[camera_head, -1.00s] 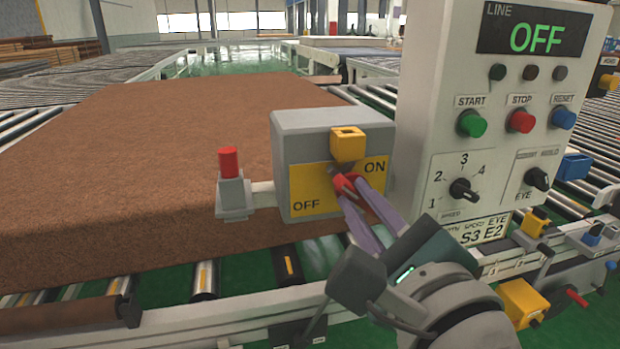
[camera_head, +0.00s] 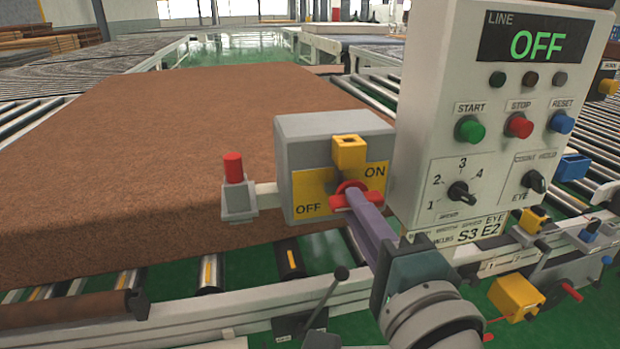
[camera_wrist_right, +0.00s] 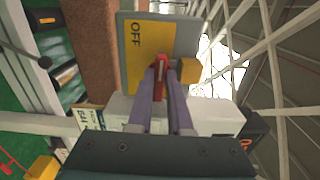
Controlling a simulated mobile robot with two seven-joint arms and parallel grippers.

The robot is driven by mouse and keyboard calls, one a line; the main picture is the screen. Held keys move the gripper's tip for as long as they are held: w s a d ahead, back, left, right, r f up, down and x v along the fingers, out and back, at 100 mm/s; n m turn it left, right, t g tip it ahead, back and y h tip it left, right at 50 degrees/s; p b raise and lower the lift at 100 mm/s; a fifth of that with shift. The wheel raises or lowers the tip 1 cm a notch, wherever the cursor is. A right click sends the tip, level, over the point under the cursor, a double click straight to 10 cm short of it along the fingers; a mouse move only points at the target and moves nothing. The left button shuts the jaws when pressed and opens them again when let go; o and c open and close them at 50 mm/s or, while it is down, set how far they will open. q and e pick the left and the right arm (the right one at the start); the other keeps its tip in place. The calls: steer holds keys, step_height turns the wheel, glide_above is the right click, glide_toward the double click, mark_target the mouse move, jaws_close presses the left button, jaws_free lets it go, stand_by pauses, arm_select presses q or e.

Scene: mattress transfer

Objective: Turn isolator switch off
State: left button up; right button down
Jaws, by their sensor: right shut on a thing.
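The isolator switch (camera_head: 308,190) is a grey box with a yellow plate, lettered OFF at lower left and ON at upper right, standing left of the control panel. Its red handle (camera_head: 340,202) now lies nearly level across the plate's lower middle. My right gripper (camera_head: 357,198) is shut on the red handle, coming from the lower right with its purple fingers partly covering it. The wrist view shows the red handle (camera_wrist_right: 161,72) between both fingers, beside the OFF lettering. A yellow block (camera_head: 349,152) sits on the box above the handle. My left gripper is not in view.
The control panel (camera_head: 420,150) close on the right reads LINE OFF and carries buttons and knobs. A brown mattress (camera_head: 150,150) lies on the rollers behind the switch. A red-topped post (camera_head: 234,170) stands just left. Conveyor rail (camera_head: 240,310) runs below.

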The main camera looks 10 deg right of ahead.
stand_by(0.6)
steer(key=c, duration=0.8)
jaws_free()
steer(key=shift+c, duration=0.2)
steer(key=s+b, duration=0.1)
steer(key=s, duration=0.9)
steer(key=shift+d, duration=0.2)
steer(key=shift+a+n, duration=0.1)
steer(key=shift+n, duration=0.2)
